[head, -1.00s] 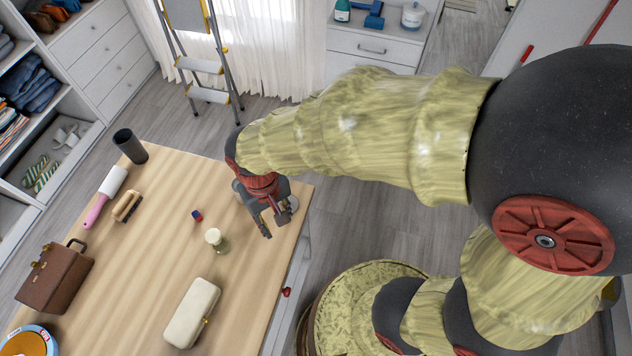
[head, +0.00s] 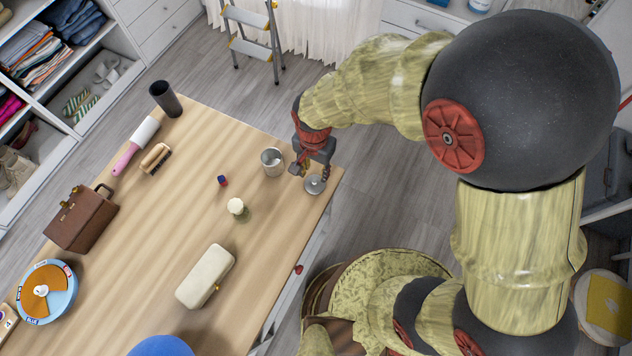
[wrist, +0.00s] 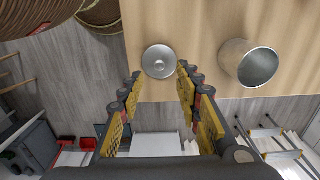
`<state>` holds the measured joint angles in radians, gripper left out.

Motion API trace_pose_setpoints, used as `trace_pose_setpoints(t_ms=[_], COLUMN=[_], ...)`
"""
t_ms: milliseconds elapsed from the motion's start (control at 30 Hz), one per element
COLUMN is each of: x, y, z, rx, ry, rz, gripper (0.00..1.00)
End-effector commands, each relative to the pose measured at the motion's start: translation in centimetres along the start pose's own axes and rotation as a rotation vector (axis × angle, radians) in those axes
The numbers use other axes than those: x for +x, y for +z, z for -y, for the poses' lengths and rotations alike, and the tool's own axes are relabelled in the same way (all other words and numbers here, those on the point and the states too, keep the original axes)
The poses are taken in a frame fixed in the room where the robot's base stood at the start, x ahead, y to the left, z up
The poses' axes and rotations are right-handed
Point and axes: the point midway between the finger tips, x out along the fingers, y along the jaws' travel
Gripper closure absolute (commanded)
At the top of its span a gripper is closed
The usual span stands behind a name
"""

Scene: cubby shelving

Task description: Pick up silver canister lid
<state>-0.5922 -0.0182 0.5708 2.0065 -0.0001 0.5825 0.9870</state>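The silver canister lid (head: 315,185) is a round metal disc with a small knob, lying on the wooden table near its right edge. It also shows in the wrist view (wrist: 159,61), just beyond my fingertips and centred between them. My gripper (head: 311,172) is open and empty beside the lid, pointing down in the head view. In the wrist view, its two yellow-padded fingers (wrist: 159,76) stand apart. The open silver canister (head: 272,161) stands upright to the left of the lid in the head view and to its right in the wrist view (wrist: 248,68).
A small jar (head: 237,207), a red-and-blue block (head: 222,181) and a cream case (head: 205,276) are on the table (head: 170,235). The table edge is close to the lid.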

Motion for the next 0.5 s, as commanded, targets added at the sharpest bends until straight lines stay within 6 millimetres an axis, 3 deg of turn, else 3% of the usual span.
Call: trace_pose_setpoints(t_ms=[500], x=[5.8], y=[-0.1], z=[-0.1], rx=[-0.002], ry=[0.002], rz=[0.001], gripper=[0.66])
